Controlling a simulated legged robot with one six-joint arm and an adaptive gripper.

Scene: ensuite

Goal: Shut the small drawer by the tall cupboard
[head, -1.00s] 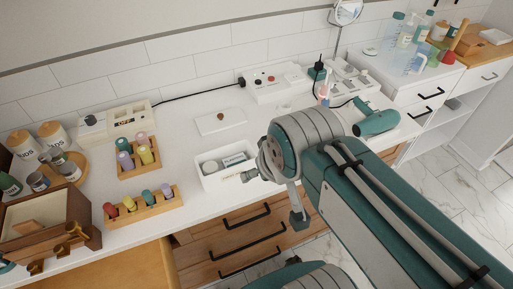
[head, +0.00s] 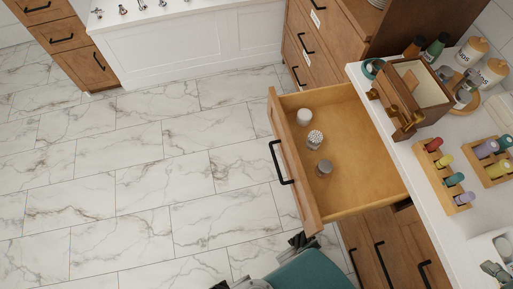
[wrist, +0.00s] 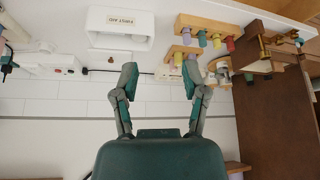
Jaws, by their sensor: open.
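A wooden drawer (head: 372,150) stands pulled out from under the white counter, beside the tall wooden cupboard (head: 408,25). Its front faces left in the head view and carries a black bar handle (head: 280,162). Three small jars stand inside: a white one (head: 304,116), one with a speckled top (head: 315,139) and a grey-topped one (head: 324,168). My gripper (wrist: 160,68) is open and empty in the wrist view, its two fingers apart. In the head view my teal arm shows at the bottom, just below the drawer front's near corner. No contact with the drawer is visible.
Marble floor (head: 150,170) lies clear left of the drawer. The counter above holds a wooden box (head: 420,85) and racks of coloured bottles (head: 445,175). Closed drawers (head: 385,255) sit below. A white panelled unit (head: 200,50) stands at the back.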

